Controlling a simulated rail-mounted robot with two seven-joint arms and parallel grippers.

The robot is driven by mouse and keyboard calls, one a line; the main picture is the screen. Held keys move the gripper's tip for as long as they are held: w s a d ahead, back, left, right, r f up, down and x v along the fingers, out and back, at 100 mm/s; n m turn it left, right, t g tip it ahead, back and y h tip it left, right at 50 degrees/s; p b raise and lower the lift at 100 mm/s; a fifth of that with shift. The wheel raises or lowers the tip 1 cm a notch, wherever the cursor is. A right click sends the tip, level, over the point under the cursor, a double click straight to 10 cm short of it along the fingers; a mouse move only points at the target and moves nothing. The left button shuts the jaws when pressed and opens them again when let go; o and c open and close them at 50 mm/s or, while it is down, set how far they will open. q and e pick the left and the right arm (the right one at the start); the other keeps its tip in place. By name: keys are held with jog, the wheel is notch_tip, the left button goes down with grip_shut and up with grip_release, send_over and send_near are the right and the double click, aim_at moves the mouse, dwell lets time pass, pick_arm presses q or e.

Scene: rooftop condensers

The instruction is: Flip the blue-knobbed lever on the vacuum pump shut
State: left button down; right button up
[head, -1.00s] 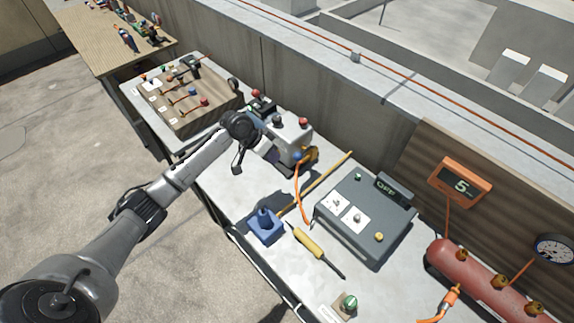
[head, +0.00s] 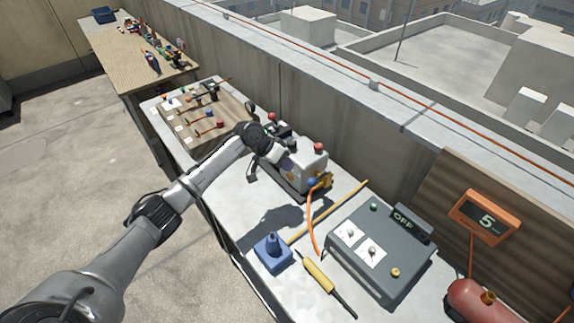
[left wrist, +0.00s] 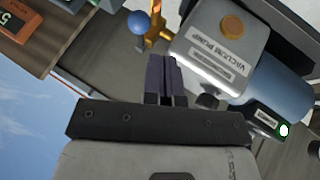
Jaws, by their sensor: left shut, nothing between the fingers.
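The vacuum pump (head: 306,160) is a light grey box on the table in the head view. Its label shows in the left wrist view, where the pump (left wrist: 225,30) is at upper right. The lever's blue knob (head: 312,182) is by a yellow brass fitting at the pump's near right side. In the left wrist view the blue knob (left wrist: 139,22) is beside the brass fitting (left wrist: 157,35), above and left of my fingertips. My left gripper (left wrist: 163,68) is shut and empty, close to the pump, apart from the knob. Its tips are hard to make out in the head view.
An orange hose (head: 314,228) runs down from the fitting. A grey switch box (head: 380,250), a blue stand (head: 272,254) and a yellow-handled tool (head: 320,277) lie nearer. A wooden valve board (head: 205,120) is farther left. A low wall (head: 345,140) runs behind.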

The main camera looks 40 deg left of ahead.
aim_at(317, 178)
pick_arm(q)
jog(key=x, duration=0.7)
jog(key=shift+b, duration=0.3)
jog(key=shift+w+d+f, duration=0.1)
jog(key=shift+f, duration=0.05)
